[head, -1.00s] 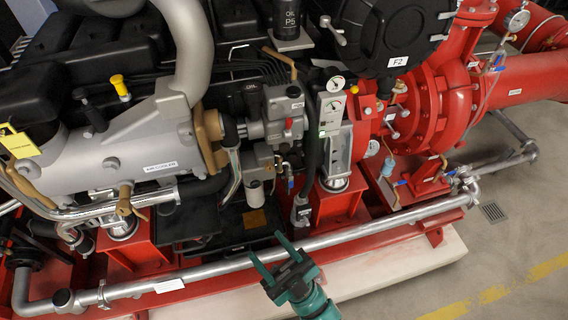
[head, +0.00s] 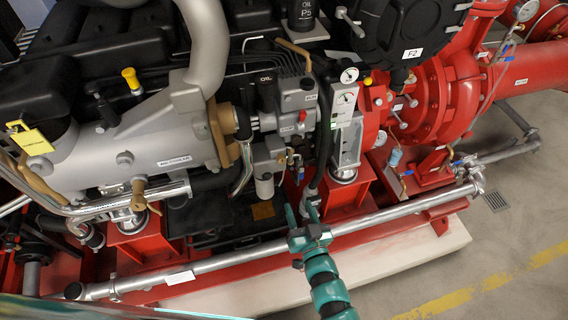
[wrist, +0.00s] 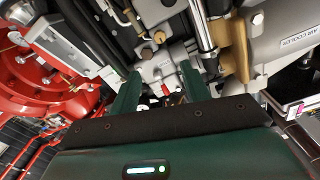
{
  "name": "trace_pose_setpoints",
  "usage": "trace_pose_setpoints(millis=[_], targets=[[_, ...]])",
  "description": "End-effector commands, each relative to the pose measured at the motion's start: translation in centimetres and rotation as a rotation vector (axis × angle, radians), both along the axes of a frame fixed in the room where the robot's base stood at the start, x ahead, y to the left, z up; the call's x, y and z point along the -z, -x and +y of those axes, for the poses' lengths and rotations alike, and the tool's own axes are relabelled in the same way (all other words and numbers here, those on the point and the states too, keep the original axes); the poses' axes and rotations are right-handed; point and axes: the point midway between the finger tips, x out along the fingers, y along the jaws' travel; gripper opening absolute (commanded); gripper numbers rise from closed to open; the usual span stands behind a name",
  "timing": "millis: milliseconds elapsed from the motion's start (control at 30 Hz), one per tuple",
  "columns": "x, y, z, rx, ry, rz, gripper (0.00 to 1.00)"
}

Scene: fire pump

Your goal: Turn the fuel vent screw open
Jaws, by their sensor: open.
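My gripper (head: 301,212) is open and empty, above the silver pipe and in front of the engine's grey fuel block (head: 267,155). In the wrist view my two green fingers (wrist: 158,74) point at a grey block (wrist: 160,65), with a gap between them. Small brass screw heads (wrist: 147,53) show on or near that block, and a small red part (wrist: 167,90) shows between the fingers. I cannot tell for sure which of these is the fuel vent screw. I see no contact between the fingers and the block.
A long silver pipe (head: 240,259) runs across the front of the red base. A black hose (head: 324,140) and a gauge panel (head: 345,110) stand close to the right of the block. The air cooler (head: 150,155) is at left. Floor is free at lower right.

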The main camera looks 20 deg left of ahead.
Motion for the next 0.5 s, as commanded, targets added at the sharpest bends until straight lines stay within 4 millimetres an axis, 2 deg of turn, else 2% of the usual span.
trace_pose_setpoints(millis=[500], targets=[[-0.3,-5.7,3.9,0.0,-0.001,-0.001,0.46]])
